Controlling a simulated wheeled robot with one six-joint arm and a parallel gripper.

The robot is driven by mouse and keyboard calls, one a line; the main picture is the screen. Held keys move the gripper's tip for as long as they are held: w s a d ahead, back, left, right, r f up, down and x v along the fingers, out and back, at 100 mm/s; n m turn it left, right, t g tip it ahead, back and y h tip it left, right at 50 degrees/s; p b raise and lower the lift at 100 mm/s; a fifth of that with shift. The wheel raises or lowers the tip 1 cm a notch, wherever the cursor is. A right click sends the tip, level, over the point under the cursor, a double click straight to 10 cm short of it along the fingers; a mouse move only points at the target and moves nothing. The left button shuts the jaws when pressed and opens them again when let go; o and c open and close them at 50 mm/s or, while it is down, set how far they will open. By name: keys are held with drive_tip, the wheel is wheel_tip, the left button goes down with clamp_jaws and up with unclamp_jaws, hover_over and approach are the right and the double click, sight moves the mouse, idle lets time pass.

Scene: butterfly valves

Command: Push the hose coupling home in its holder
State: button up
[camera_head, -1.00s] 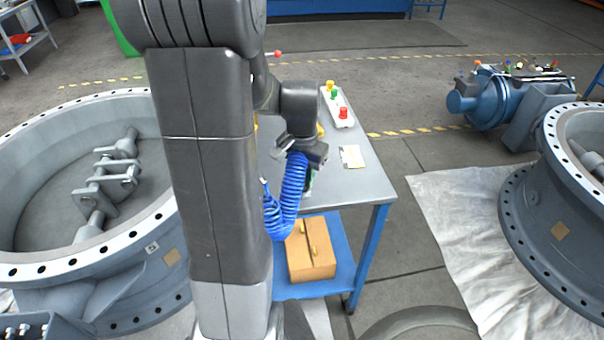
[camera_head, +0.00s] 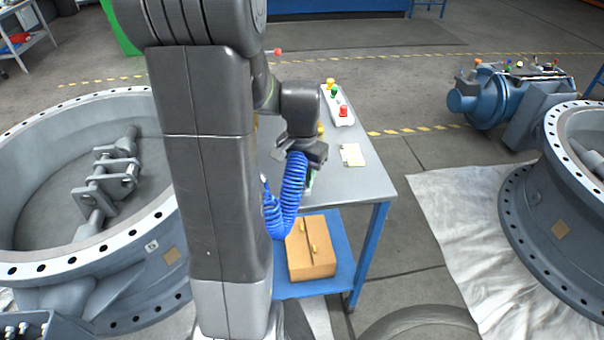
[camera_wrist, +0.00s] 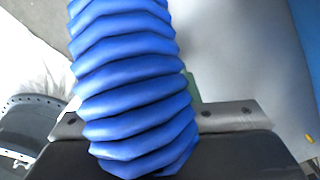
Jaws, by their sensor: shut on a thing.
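My gripper (camera_head: 304,152) is over the grey bench, at the end of my dark arm. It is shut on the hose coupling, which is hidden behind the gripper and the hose. The blue coiled hose (camera_head: 291,195) hangs from the gripper in a loop past the bench's near edge, with its thin end turned up at the left. In the wrist view the hose (camera_wrist: 135,90) fills the middle and hides the fingertips. A bit of green (camera_wrist: 194,88) shows behind it. I cannot make out the holder or how deep the coupling sits.
The bench top (camera_head: 352,185) carries a white tray (camera_head: 336,102) with coloured knobs and a pale card (camera_head: 352,155). A cardboard box (camera_head: 310,262) stands on the blue lower shelf (camera_head: 343,262). Large valve rings stand left (camera_head: 120,258) and right (camera_head: 535,205). My column blocks the bench's left part.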

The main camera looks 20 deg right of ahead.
drive_tip(key=shift+f, duration=0.35)
idle(0.3)
drive_tip(key=o, duration=1.5)
drive_tip(key=shift+c, duration=0.2)
drive_tip(key=shift+r+p, duration=2.9)
drive_tip(key=shift+r, duration=0.9)
drive_tip(key=shift+f, duration=0.25)
